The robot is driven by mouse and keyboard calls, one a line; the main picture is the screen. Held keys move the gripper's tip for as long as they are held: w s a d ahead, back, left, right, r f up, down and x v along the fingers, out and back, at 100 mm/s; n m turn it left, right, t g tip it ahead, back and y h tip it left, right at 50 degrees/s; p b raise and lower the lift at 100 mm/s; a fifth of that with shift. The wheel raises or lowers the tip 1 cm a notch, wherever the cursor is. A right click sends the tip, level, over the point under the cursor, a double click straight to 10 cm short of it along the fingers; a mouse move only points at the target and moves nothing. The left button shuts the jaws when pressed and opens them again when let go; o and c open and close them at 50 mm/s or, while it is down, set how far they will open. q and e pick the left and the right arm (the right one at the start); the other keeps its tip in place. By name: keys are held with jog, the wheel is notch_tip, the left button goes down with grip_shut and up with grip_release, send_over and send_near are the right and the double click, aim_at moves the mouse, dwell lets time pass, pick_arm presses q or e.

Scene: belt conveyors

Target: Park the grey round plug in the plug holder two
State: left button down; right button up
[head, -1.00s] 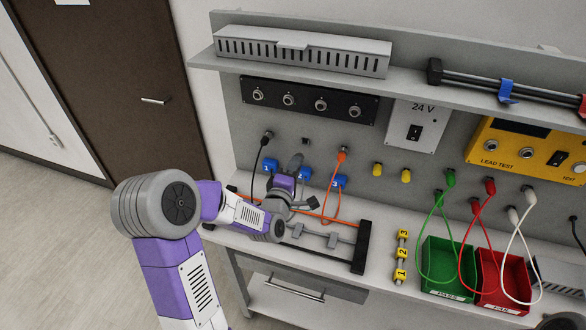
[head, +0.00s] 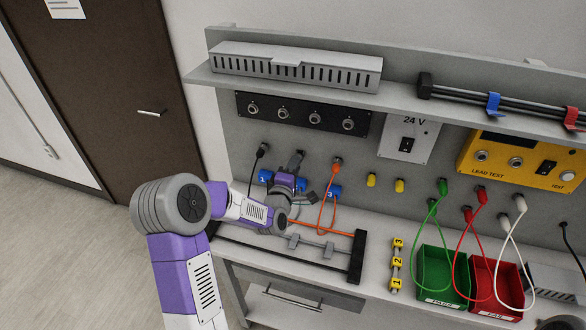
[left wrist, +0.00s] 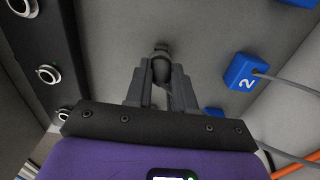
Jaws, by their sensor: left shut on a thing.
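My left gripper (left wrist: 160,88) is shut on the grey round plug (left wrist: 161,68), whose grey end points at the wall panel. In the head view the plug (head: 298,158) stands up above my left gripper (head: 290,175), at the middle spot between the black plug (head: 265,149) and the orange plug (head: 337,162). I cannot tell whether it is seated in a fitting there. The blue block marked 2 (left wrist: 243,72) is just right of the plug in the wrist view, with a grey cable. A strip with yellow labels 1, 2, 3 (head: 397,262) stands on the bench. My right gripper is out of view.
Blue blocks 1 (head: 263,178) and 3 (head: 334,192) flank my gripper. An orange cable (head: 322,215) hangs close by on the right. A black-ended rack (head: 357,258) lies in front. Green (head: 440,270) and red (head: 492,285) bins stand farther right.

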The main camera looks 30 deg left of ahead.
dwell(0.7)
pick_arm(q)
jog(key=shift+b, duration=0.5)
jog(key=shift+s+b, duration=0.2)
jog(key=shift+b, duration=0.25)
jog(key=shift+w+b, duration=0.15)
jog(key=shift+b, duration=0.65)
dwell(1.1)
jog(key=shift+w+a+b, duration=0.1)
jog(key=shift+w+b, duration=0.25)
jog(key=shift+w, duration=0.15)
dwell(0.7)
jog(key=c, duration=0.9)
grip_release()
jog(key=shift+s, duration=0.1)
